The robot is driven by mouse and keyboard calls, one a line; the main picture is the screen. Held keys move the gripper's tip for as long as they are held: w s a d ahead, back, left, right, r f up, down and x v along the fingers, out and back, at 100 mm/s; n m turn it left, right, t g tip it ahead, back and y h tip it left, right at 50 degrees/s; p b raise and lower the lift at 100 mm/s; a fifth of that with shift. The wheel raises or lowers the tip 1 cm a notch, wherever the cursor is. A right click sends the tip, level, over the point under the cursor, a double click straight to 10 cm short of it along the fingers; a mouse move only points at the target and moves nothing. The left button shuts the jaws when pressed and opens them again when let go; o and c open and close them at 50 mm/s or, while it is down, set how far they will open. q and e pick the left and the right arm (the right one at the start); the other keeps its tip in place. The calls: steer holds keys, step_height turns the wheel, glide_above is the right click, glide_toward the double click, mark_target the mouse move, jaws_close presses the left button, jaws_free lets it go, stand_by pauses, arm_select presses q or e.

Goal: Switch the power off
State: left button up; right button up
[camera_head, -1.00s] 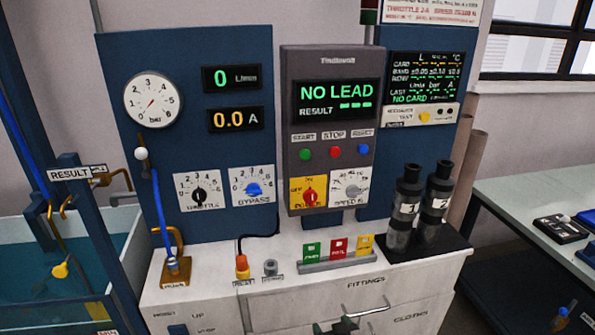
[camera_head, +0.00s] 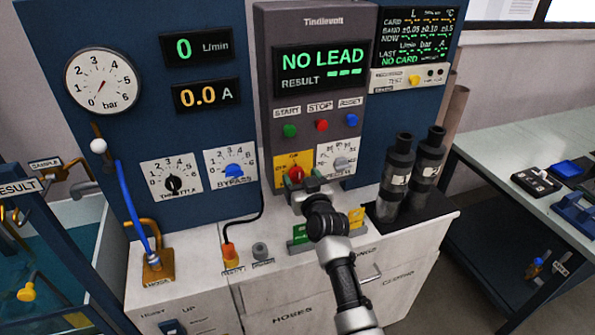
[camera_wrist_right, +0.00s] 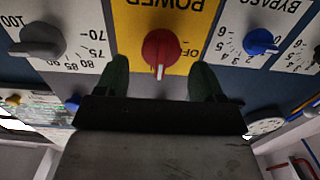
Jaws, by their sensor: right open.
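The red power knob (camera_head: 296,173) sits on a yellow plate (camera_head: 284,160) low on the grey console. In the right wrist view the knob (camera_wrist_right: 161,48) appears upside down, with its white pointer toward the bottom of the picture, away from the OFF label at its side. My right gripper (camera_head: 306,186) is just in front of the knob. In the right wrist view my right gripper (camera_wrist_right: 161,80) is open, its green fingers either side of the knob, apart from it. The left gripper is not in view.
A grey speed dial (camera_head: 341,162) is right of the knob, and a blue bypass knob (camera_head: 235,171) is to the left. Two dark cylinders (camera_head: 392,182) stand on the cabinet at the right. The console display (camera_head: 321,69) reads NO LEAD. Coloured cards stand below, partly hidden by my arm.

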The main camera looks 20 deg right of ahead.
steer(key=shift+w, duration=1.3)
steer(key=c, duration=0.9)
